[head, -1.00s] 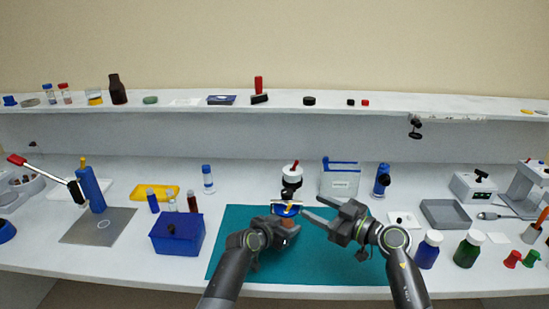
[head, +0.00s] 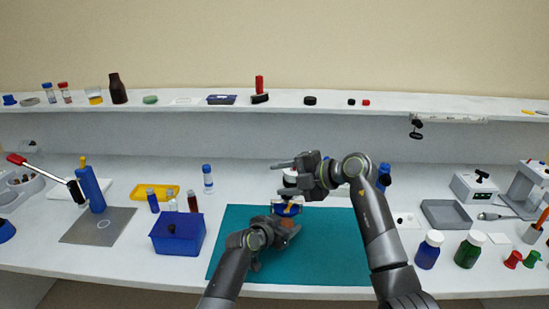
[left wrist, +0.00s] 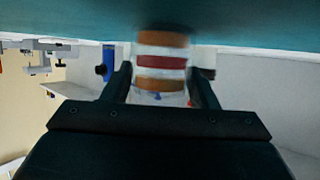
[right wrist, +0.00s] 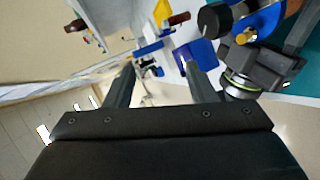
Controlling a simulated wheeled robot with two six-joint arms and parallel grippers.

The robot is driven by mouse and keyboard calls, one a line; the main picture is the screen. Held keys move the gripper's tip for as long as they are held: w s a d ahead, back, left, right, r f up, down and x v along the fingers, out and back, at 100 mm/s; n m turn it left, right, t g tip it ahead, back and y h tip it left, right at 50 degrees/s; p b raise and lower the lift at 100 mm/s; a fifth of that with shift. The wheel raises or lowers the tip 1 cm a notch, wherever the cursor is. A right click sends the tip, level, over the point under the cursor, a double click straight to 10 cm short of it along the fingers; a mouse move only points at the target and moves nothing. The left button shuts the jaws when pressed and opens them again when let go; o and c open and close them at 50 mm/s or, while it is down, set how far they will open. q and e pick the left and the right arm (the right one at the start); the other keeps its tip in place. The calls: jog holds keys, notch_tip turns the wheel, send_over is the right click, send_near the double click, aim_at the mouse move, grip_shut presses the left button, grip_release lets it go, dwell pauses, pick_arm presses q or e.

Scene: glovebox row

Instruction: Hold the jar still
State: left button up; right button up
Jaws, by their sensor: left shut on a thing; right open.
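The jar (head: 289,211) is over the teal mat (head: 330,255), showing a blue top with a yellow mark and an orange band in the head view. In the left wrist view the jar (left wrist: 162,62) has orange and red bands and sits between the fingers. My left gripper (head: 286,228) is shut on the jar's sides. I cannot tell whether its base touches the mat. My right gripper (head: 282,180) is open and empty, above and behind the jar, pointing left. It hides part of a white-topped dark object behind the jar.
A blue box (head: 178,235) stands left of the mat. A grey tray (head: 446,215) lies farther back. The front right of the mat is clear.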

notch_tip(320, 180, up, 6)
jog(key=a+n+g+h, duration=0.2)
jog(key=n+h, duration=0.3)
jog(key=n, duration=0.7)
jog(key=shift+w+a+f+n, duration=0.15)
jog(key=shift+w+a+n, duration=0.1)
jog(key=shift+n, duration=0.15)
